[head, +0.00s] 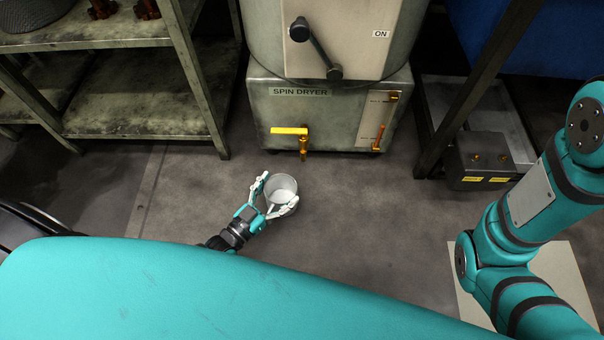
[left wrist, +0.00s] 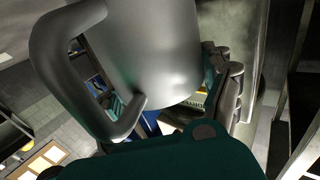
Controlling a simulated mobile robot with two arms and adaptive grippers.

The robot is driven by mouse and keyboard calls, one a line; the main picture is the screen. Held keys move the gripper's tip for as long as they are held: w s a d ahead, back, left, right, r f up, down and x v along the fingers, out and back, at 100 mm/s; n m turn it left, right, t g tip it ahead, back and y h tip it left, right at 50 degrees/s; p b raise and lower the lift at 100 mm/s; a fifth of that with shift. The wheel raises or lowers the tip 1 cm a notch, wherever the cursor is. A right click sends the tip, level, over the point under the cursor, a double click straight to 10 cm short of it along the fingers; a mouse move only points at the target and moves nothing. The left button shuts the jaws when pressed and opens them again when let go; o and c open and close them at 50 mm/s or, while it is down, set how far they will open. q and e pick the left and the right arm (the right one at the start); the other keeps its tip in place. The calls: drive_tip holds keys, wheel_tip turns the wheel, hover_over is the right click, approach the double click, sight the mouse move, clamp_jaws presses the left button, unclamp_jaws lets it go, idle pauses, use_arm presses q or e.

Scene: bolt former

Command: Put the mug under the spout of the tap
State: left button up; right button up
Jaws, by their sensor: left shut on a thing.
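A pale grey metal mug (head: 281,189) is held above the floor in the head view, its open top facing up toward the camera. My left gripper (head: 276,196) is shut on the mug, with fingers on both sides of it. In the left wrist view the mug (left wrist: 160,50) fills the upper middle, with its large handle at the left. The tap (head: 303,142) is an orange-brown spout with a yellow handle on the front of the spin dryer (head: 300,112). The mug is in front of the tap and apart from it, slightly left. My right gripper is out of view.
Metal shelving (head: 120,85) stands at the left. A grey box (head: 484,158) with yellow labels sits at the right near a dark frame post. My right arm is at the right. The floor (head: 350,200) between mug and dryer is clear.

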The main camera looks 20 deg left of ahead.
sight(291, 178)
use_arm(q)
drive_tip(key=b+x, duration=0.2)
drive_tip(key=x, duration=0.4)
drive_tip(key=shift+d, duration=0.1)
drive_tip(key=w+b, duration=0.1)
drive_tip(key=w+f+b, duration=0.1)
drive_tip(key=w+d+b, duration=0.1)
drive_tip(key=shift+w+d+f+b, duration=0.15)
drive_tip(key=shift+f+b, duration=0.25)
drive_tip(key=shift+r, duration=0.2)
drive_tip(key=shift+f, duration=0.25)
drive_tip(key=o, duration=1.6)
drive_tip(key=shift+c, duration=0.2)
drive_tip(key=shift+r, duration=0.15)
